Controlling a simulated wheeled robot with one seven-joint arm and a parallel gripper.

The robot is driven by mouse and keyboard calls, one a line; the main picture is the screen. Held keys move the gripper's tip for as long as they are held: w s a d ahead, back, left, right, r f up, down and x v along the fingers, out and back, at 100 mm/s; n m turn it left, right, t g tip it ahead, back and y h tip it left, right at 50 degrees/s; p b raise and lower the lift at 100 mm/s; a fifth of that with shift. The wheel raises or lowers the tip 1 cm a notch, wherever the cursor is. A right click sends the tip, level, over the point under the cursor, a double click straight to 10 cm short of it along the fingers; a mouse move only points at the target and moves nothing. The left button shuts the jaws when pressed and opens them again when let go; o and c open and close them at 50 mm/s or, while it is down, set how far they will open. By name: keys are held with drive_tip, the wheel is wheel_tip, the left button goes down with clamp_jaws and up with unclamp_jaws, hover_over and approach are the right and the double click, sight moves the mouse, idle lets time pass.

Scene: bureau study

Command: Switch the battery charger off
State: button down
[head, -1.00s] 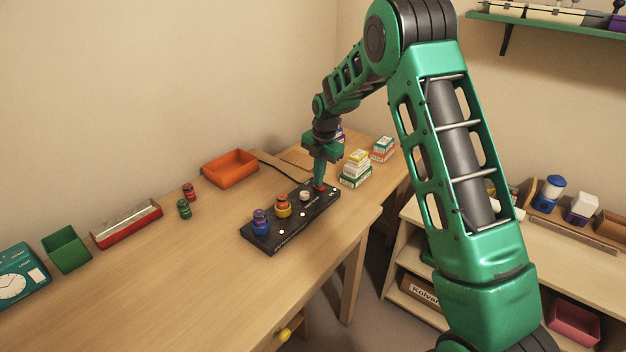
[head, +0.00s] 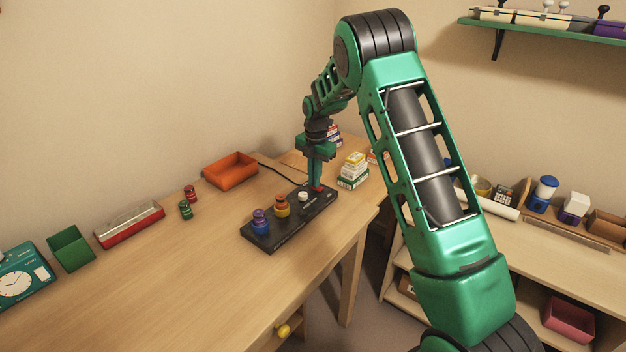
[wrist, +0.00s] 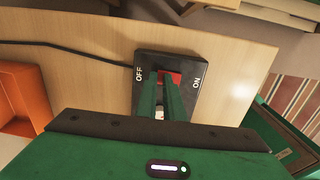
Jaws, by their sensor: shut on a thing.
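The battery charger (head: 289,226) is a long black board on the wooden desk. A blue-and-purple cell, an orange-and-yellow one and a small white one stand on it. Its red switch (head: 319,188) is at the far right end. In the wrist view the red switch (wrist: 174,77) lies between the words OFF on the left and ON on the right. My gripper (head: 316,186) points down over that end, shut on the switch. Its green fingers (wrist: 162,82) partly cover the switch, so its exact tilt is hard to tell.
An orange tray (head: 230,171) stands behind the charger, and a black cable runs nearby. Stacked small boxes (head: 353,171) stand right of my gripper. Red and green cells (head: 186,209), a red-and-white tray and a green box (head: 70,249) are at left. The desk's front is clear.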

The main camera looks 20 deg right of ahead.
drive_tip(key=shift+s+a+f, duration=0.4)
drive_tip(key=shift+s+f, duration=0.2)
drive_tip(key=shift+f, duration=0.15)
drive_tip(key=shift+s+d+f, duration=0.1)
drive_tip(key=shift+s+d, duration=0.1)
drive_tip(key=shift+s, duration=0.05)
drive_tip(key=shift+d, duration=0.15)
drive_tip(key=shift+w+r, duration=0.1)
drive_tip(key=shift+r, duration=0.1)
wheel_tip(320, 180, up, 15)
drive_tip(key=w, duration=0.1)
drive_tip(key=shift+d, duration=0.15)
drive_tip(key=shift+w+r, duration=0.1)
